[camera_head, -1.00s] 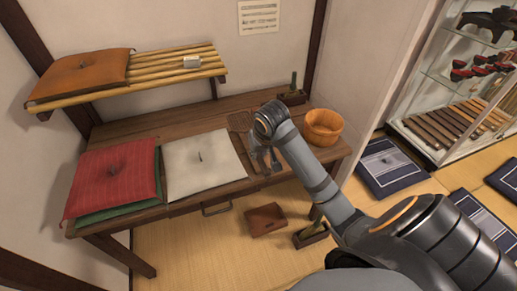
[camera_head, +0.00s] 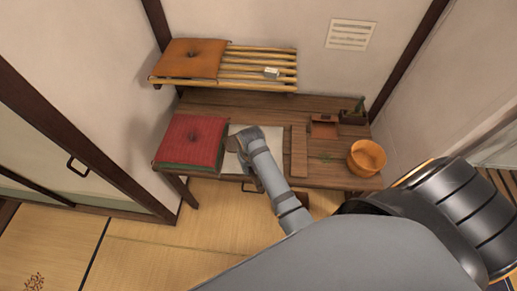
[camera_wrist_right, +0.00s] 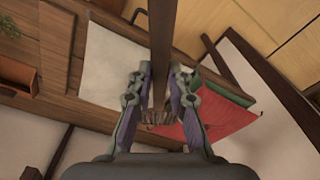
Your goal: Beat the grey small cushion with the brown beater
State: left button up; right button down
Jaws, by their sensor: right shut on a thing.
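The brown beater (camera_wrist_right: 161,35) shows in the right wrist view as a long strip running up between the fingers, with a ribbed end just below them. My right gripper (camera_wrist_right: 161,80) is shut on it. In the head view the right gripper (camera_head: 258,182) is mostly hidden by my own arm, and I cannot make out the beater there. The pale grey cushion (camera_head: 234,162) lies on the wooden table, largely covered by my arm. It shows as a pale square in the right wrist view (camera_wrist_right: 115,68). My left gripper is not in view.
A red cushion (camera_head: 192,138) lies on a green cushion (camera_head: 190,167) at the table's left. A brown board (camera_head: 299,152), a reddish box (camera_head: 324,127) and a wooden bucket (camera_head: 367,158) stand to the right. A slatted shelf (camera_head: 262,65) with an orange cushion (camera_head: 190,58) overhangs behind.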

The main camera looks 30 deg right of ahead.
pick_arm(q)
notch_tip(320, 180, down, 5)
jog(key=b, duration=0.6)
pick_arm(e)
notch_tip(320, 180, down, 11)
jog(key=a, duration=0.1)
pick_arm(q)
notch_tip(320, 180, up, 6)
jog(key=p, duration=0.6)
pick_arm(e)
notch_tip(320, 180, up, 12)
jog(key=shift+a+f, duration=0.15)
jog(key=shift+f, duration=0.05)
